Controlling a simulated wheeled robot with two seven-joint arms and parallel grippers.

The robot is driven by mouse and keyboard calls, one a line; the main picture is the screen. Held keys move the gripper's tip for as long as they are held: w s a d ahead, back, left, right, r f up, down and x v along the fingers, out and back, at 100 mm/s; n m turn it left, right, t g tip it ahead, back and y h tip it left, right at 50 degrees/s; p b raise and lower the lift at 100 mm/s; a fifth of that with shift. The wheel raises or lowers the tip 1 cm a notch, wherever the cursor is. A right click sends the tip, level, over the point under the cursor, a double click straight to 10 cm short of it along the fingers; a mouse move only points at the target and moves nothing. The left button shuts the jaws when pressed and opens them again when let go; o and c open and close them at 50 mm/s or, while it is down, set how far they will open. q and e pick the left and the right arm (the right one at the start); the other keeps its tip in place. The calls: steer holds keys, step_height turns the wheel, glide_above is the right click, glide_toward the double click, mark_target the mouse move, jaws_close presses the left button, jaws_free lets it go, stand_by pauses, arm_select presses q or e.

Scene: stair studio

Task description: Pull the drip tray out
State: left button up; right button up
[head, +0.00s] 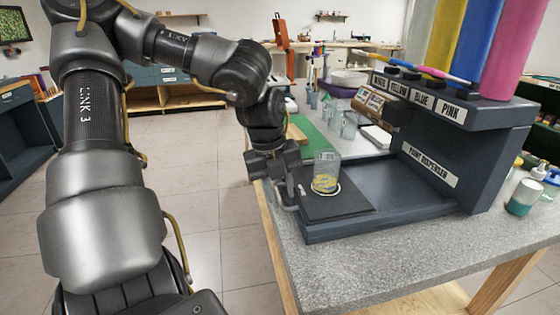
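The paint dispenser (445,160) is a dark blue-grey unit on the speckled grey table, with a low base that reaches to the left. The drip tray (345,208) appears as a dark flat plate at the left end of this base. A clear cup (327,165) with yellow matter at its bottom stands upright on the plate. My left gripper (291,195) is low at the tray's left edge, beside the cup. Its fingertips are small and dark there, and I cannot tell whether they hold the tray's edge or handle. My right gripper is out of view.
White, yellow, blue and pink paint tubes (512,50) rise from the dispenser. The table (400,255) is clear in front of the base, and the floor to the left is open.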

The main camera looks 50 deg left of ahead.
arm_select(q)
steer(key=shift+r, duration=0.4)
step_height(320, 180, up, 10)
steer(key=s+p, duration=0.1)
steer(key=p, duration=0.1)
steer(key=shift+s+a, duration=0.35)
steer(key=shift+a, duration=0.05)
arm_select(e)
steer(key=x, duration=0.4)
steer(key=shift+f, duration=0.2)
arm_select(q)
steer(key=shift+f, duration=0.1)
